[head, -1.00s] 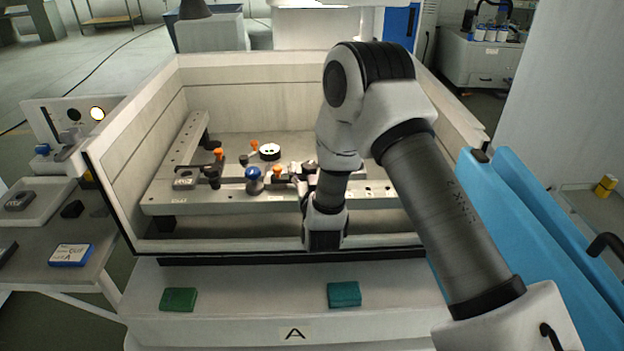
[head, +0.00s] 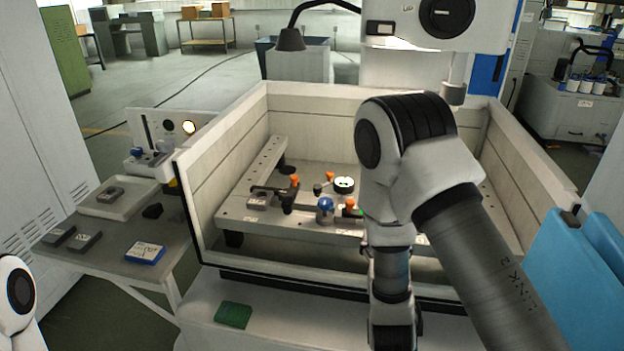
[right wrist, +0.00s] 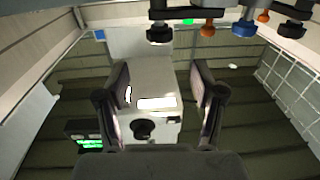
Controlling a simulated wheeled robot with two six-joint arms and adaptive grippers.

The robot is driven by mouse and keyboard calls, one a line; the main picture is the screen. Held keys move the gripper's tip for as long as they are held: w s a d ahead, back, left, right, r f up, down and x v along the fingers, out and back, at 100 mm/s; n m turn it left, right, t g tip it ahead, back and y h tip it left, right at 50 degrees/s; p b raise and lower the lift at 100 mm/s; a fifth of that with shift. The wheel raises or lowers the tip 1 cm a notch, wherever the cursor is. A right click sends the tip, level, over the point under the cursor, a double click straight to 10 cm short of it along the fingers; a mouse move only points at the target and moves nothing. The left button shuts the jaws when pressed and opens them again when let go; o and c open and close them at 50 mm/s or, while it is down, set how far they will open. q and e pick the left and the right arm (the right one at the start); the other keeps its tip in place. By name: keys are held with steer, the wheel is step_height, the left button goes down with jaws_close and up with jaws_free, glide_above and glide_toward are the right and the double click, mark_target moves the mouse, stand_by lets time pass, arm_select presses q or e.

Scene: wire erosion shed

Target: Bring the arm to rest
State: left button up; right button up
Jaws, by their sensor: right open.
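My right arm reaches in from the right in the head view. It bends down in front of the tank (head: 225,178), and its wrist hangs low at the bottom edge of the picture. The fingers cannot be made out there. In the right wrist view, my right gripper (right wrist: 164,105) has its two fingers well apart. A pale box-like shape with a dark round knob (right wrist: 143,129) shows between them; I cannot tell its distance. Only a white piece of my left arm shows at the lower left of the head view; its gripper is out of view.
Clamps with orange knobs, a blue-topped part (head: 325,206) and a round dial (head: 344,184) sit inside the tank. A green pad (head: 233,315) lies on the front ledge. A side table with a tray (head: 118,203) and a blue-white box (head: 146,253) stands left.

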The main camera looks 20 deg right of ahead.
steer(key=s+a+f+n+g+y, duration=0.1)
steer(key=s+a+f+g+y, duration=0.2)
steer(key=s+f, duration=0.65)
steer(key=s+a+f+n+g+y, duration=0.15)
steer(key=s+f+g, duration=0.3)
steer(key=f, duration=1.05)
steer(key=s+a+f+n+g+y, duration=0.1)
steer(key=s+a+f+g+y, duration=0.1)
steer(key=s+g, duration=0.2)
steer(key=s+a+f+n+g+y, duration=0.1)
steer(key=s+a+f+g+y, duration=0.1)
steer(key=s, duration=0.7)
steer(key=shift+a+f+n+g, duration=0.15)
steer(key=shift+f+n+g, duration=0.3)
steer(key=shift+g, duration=0.8)
steer(key=shift+w, duration=0.1)
